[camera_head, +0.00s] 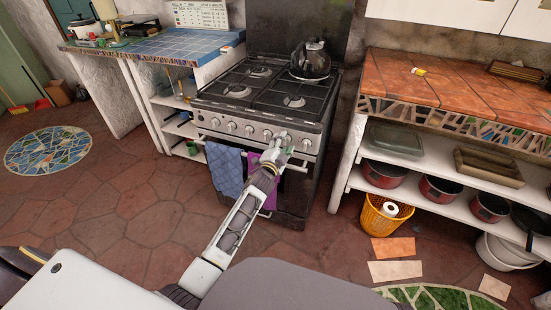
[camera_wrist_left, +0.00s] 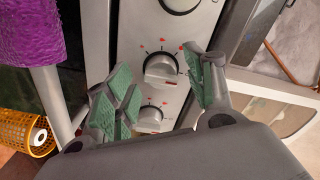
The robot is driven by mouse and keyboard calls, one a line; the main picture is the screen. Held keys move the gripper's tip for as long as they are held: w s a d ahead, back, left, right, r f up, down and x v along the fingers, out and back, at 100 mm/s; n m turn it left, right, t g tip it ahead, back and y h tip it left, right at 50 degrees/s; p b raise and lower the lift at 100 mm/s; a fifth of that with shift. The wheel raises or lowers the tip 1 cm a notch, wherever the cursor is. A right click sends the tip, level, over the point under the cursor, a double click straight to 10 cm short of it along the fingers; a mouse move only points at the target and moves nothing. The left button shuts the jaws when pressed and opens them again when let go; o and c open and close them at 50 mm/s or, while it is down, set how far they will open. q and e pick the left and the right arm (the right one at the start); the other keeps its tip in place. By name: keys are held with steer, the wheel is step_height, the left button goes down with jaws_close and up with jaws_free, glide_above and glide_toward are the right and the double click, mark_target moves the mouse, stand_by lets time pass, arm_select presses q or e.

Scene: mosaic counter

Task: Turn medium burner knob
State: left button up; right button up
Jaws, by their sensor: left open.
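The stove (camera_head: 268,95) has a row of round silver knobs (camera_head: 249,130) along its front panel. My left gripper (camera_head: 283,146) is at the right part of this panel and partly hides the knobs there. In the left wrist view its green-padded fingers (camera_wrist_left: 163,92) are spread apart. One knob (camera_wrist_left: 161,68) with red marks around it lies between and beyond the fingertips. A second knob (camera_wrist_left: 150,117) shows lower, nearer the gripper body. I cannot tell which knob is for the medium burner, and I see no clear contact. My right gripper is not in view.
A blue towel (camera_head: 225,169) and a purple towel (camera_head: 252,168) hang at the oven front, close to my left arm. A black kettle (camera_head: 310,61) stands on the back right of the stove. A tiled counter (camera_head: 445,90) with shelves is on the right, with an orange basket (camera_head: 378,222) below.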

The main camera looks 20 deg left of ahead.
arm_select(q)
steer(key=s, duration=1.1)
steer(key=shift+s+a, duration=0.15)
steer(key=shift+s, duration=0.05)
stand_by(0.9)
